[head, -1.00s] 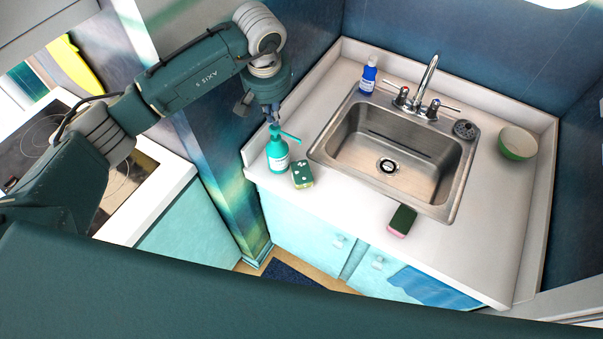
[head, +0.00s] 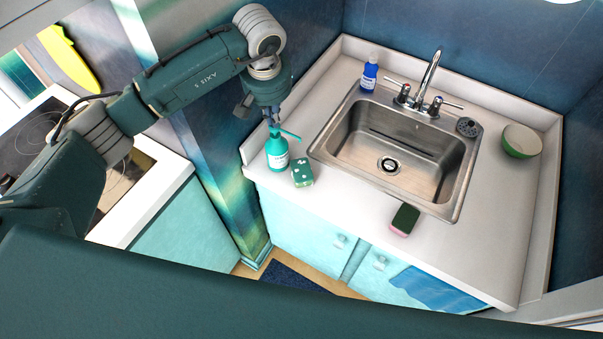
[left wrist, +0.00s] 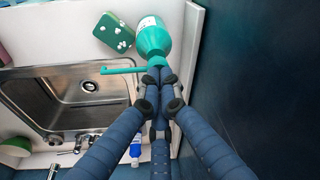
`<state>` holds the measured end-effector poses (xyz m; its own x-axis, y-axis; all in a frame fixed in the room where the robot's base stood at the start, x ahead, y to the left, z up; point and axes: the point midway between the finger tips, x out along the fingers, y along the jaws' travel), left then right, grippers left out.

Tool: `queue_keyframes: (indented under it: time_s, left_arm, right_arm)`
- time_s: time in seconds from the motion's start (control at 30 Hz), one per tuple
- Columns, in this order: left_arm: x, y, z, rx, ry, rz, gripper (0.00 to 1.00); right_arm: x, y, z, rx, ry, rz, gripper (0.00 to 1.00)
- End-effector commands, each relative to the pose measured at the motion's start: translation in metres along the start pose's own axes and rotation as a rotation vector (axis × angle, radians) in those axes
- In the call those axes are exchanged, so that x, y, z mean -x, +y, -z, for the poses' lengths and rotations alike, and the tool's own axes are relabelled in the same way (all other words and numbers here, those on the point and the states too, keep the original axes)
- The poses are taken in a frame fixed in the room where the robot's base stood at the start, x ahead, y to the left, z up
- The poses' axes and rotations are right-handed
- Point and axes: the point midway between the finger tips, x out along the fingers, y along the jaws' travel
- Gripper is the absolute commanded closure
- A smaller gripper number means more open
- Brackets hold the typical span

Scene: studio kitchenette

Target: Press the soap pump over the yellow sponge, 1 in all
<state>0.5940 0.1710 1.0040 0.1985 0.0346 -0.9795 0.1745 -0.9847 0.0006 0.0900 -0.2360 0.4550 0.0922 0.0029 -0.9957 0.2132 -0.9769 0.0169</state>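The teal soap pump bottle (head: 277,154) with a white label stands upright at the left end of the counter. Its nozzle points right, toward the yellow sponge (head: 302,174), which lies beside it with its green pad up and white drops on it. In the left wrist view the bottle (left wrist: 153,38) and the sponge (left wrist: 114,32) show at the top. My left gripper (head: 270,120) is directly above the pump head. Its fingertips (left wrist: 157,77) are together and at the pump head, which they partly hide; I cannot tell how far it is pressed. My right gripper is not in view.
A green and pink sponge (head: 404,220) lies at the counter's front edge. A steel sink (head: 448,188) with a faucet (head: 430,72) fills the middle. A blue bottle (head: 369,75) stands behind it and a green bowl (head: 521,141) to the right.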

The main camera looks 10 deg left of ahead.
Motion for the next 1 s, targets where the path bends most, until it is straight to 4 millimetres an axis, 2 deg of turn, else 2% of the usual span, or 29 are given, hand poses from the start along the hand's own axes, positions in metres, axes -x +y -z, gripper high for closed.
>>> queue_keyframes:
  time_s: [0.23,0.47,1.0]
  left_arm:
    - [-0.013,-0.001,-0.004,0.0,-0.004,0.002,1.0]
    - [-0.011,-0.001,-0.004,-0.001,-0.007,0.003,1.0]
    - [0.017,0.0,0.002,0.0,-0.004,0.002,1.0]
  right_arm:
    - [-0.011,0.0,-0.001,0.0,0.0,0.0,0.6]
    - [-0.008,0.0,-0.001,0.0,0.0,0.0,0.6]
    - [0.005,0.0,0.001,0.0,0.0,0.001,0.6]
